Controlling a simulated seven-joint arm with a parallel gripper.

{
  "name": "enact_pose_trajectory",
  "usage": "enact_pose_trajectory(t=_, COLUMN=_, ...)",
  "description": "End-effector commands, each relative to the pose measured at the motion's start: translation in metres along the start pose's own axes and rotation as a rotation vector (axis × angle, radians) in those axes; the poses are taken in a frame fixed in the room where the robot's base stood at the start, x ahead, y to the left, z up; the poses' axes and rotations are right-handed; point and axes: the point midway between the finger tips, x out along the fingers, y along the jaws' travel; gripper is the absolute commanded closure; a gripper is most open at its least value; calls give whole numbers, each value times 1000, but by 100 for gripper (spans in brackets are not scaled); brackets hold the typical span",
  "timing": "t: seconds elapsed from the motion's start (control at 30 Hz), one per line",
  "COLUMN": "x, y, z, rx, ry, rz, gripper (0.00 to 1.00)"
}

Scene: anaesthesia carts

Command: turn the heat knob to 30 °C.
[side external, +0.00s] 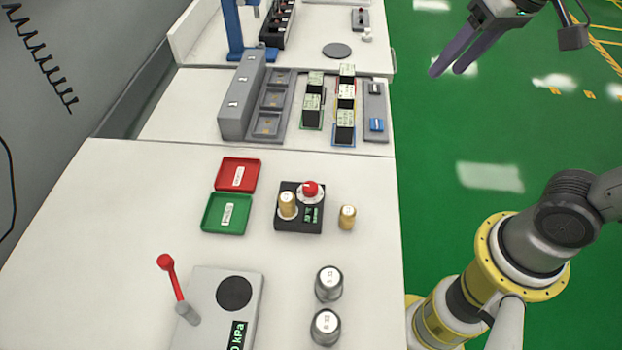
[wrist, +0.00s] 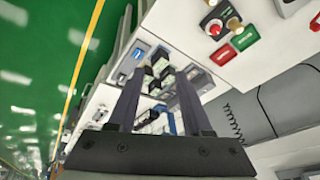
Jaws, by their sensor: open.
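A small black box (side external: 286,222) stands on the near white cart top in the side view. It carries a red knob (side external: 310,188) on a white dial, a brass cylinder (side external: 287,205) and a small green display, too small to read. I cannot read the dial marks or confirm which is the heat knob. The red knob (wrist: 214,28) also shows near the top of the wrist view. My gripper (side external: 446,71) is open and empty, raised over the green floor right of the carts, well apart from the box. Its two fingers (wrist: 158,62) are spread in the wrist view.
Red (side external: 239,161) and green (side external: 213,226) trays lie left of the box. A loose brass cylinder (side external: 348,217) stands at its right. Two metal cylinders (side external: 328,283) and a grey unit (side external: 207,330) with a red-tipped lever are nearer. Grey blocks and modules fill the cart behind.

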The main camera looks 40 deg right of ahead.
Motion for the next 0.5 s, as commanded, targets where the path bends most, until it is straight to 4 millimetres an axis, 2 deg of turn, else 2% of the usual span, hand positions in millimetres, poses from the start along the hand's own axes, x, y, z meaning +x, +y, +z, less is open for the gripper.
enact_pose_trajectory(t=0.1, x=15, y=-35, z=-25, rx=-7, ry=-77, rz=4, gripper=50)
enact_pose_trajectory(t=0.23, x=39, y=-77, z=-43, rx=-30, ry=-156, rz=18, gripper=50)
enact_pose_trajectory(t=0.37, x=70, y=-121, z=-48, rx=-79, ry=-233, rz=41, gripper=50)
enact_pose_trajectory(t=0.5, x=104, y=-159, z=-40, rx=-155, ry=-299, rz=65, gripper=50)
